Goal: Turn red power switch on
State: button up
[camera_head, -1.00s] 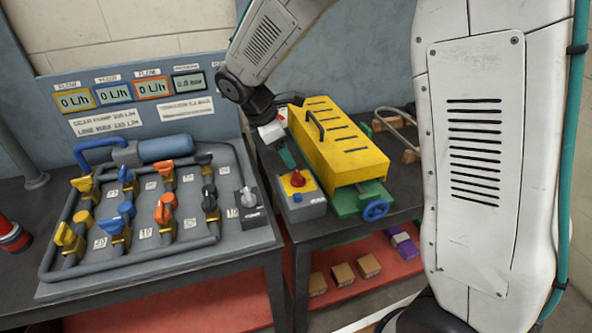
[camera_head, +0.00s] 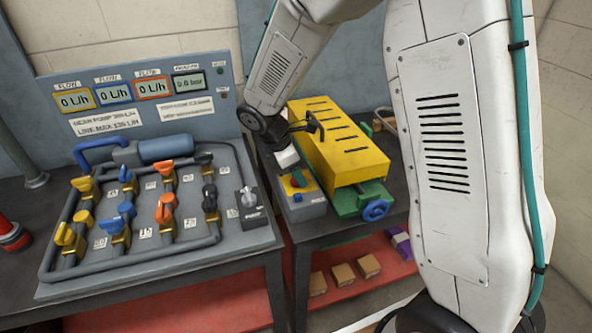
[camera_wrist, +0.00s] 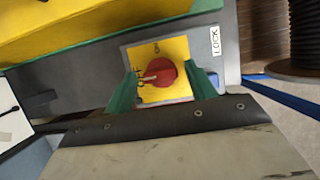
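The red power switch (camera_wrist: 162,73) is a round red knob on a yellow plate (camera_wrist: 178,92), in the middle of the wrist view. Its pale pointer mark is turned left, toward the label that seems to read OFF; another label sits above the knob. The plate is on a grey switch box (camera_head: 302,209), which has a blue button on its front. My gripper (camera_head: 299,179) is over the box and hides most of the knob in the head view. Its green fingers are apart, one on each side of the knob, with yellow plate visible between fingers and knob. It is open.
A yellow slotted cover (camera_head: 345,150) with a black handle stands close behind and right of the box, over a green machine with a blue handwheel (camera_head: 376,210).

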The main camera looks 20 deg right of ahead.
jog(key=c, duration=0.8)
jog(key=shift+o, duration=0.2)
jog(key=shift+m, duration=0.3)
jog(key=m+g, duration=0.1)
jog(key=m, duration=0.1)
jog(key=m+g, duration=0.1)
jog(key=m, duration=0.1)
jog(key=shift+w+y, duration=0.15)
jog(key=shift+y, duration=0.15)
jog(key=m+g+y, duration=0.1)
jog(key=m, duration=0.3)
jog(key=shift+w+d+m, duration=0.1)
jog(key=shift+m, duration=0.3)
jog(key=m, duration=0.2)
jog(key=m+g+y, duration=0.1)
jog(key=m, duration=0.1)
jog(key=shift+d+m+y, duration=0.15)
jog(key=shift+m+y, duration=0.95)
jog(key=shift+m, duration=1.1)
